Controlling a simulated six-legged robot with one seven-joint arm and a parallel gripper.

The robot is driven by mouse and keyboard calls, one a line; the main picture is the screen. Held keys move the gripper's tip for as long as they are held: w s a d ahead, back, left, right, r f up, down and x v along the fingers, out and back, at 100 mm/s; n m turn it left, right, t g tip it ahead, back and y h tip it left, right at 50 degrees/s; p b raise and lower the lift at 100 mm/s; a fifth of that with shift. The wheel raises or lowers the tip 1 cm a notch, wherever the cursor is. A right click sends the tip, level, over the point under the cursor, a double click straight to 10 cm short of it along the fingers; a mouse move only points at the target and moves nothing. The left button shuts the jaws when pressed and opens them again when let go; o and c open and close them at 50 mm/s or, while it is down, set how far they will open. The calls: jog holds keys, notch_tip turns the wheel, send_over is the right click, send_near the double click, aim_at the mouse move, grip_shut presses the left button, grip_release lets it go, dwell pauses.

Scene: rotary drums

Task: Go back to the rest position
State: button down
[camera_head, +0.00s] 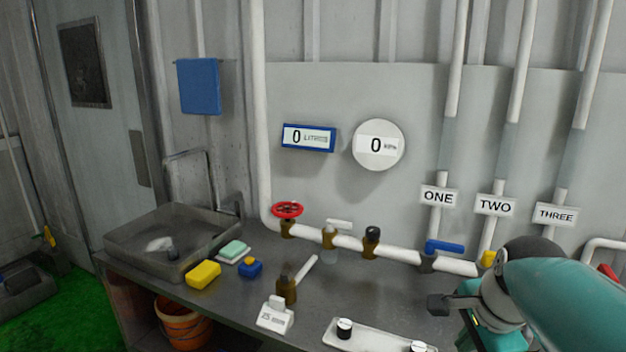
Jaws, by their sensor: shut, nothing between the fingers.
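My teal arm comes in from the right edge, over the right part of the metal bench (225,300). My gripper (440,304) shows as a small dark tip at the left end of the arm. It is shut and holds nothing. It appears in front of the bench and pipework, just below the blue-handled valve (444,246) in the picture. I cannot tell how far it is from the bench. Part of the gripper is hidden by my own wrist. No marker for a rest position shows.
A pipe with a red handwheel (287,210) and several valves runs along the bench back. A sink (140,238), yellow sponge (203,275), labelled white block (275,316) and white plate with knobs (375,338) occupy the bench. An orange bucket (182,322) stands below.

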jog(key=s+a+f+n+t, duration=0.1)
jog(key=s+a+f+n, duration=0.2)
jog(key=s+a+n, duration=0.5)
jog(key=a+n, duration=0.1)
jog(key=n, duration=0.7)
jog(key=shift+a+n+t, duration=0.3)
jog(key=shift+a, duration=0.1)
